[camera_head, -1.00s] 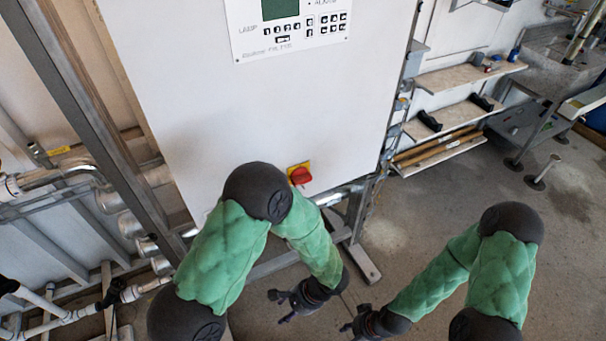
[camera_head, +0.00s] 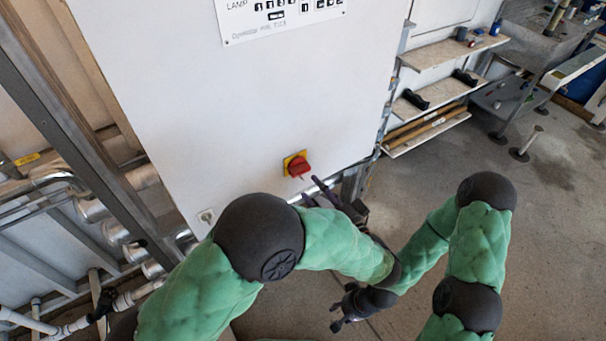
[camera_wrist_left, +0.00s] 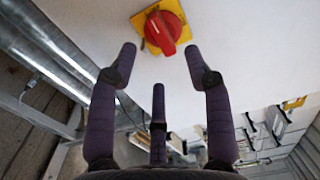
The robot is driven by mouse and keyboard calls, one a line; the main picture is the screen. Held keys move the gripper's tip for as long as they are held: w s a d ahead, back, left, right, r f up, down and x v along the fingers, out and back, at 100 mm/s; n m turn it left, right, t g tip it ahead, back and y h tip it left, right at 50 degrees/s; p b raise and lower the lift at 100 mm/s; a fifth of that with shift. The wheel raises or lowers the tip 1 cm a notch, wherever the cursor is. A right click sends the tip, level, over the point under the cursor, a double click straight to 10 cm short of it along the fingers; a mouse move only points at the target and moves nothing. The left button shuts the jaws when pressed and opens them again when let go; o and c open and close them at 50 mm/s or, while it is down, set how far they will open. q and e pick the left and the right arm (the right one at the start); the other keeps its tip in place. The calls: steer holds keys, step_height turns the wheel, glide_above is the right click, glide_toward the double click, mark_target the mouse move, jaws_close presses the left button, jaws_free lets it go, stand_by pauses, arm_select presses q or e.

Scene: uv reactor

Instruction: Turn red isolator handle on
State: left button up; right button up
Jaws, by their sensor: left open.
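The red isolator handle (camera_head: 299,168) sits on a yellow square plate low on the front of the white cabinet (camera_head: 240,110). In the left wrist view the red handle (camera_wrist_left: 164,32) is at the top, just beyond the fingertips, its raised grip pointing roughly down. My left gripper (camera_head: 312,190) is open and empty, just below and right of the handle in the head view. In the wrist view its spread fingers (camera_wrist_left: 160,52) point at the handle with a gap left. My right gripper (camera_head: 338,316) hangs low over the floor, small and dark; its finger opening is unclear.
A metal frame post (camera_head: 75,110) and pipes (camera_head: 95,210) stand left of the cabinet. Wooden shelves (camera_head: 455,50) with tools are at its right. The concrete floor (camera_head: 550,220) at right is mostly clear.

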mark_target(303, 179)
arm_select(q)
steer(key=b+x, duration=0.1)
steer(key=x, duration=0.5)
steer(key=shift+w+a, duration=0.25)
jaws_close()
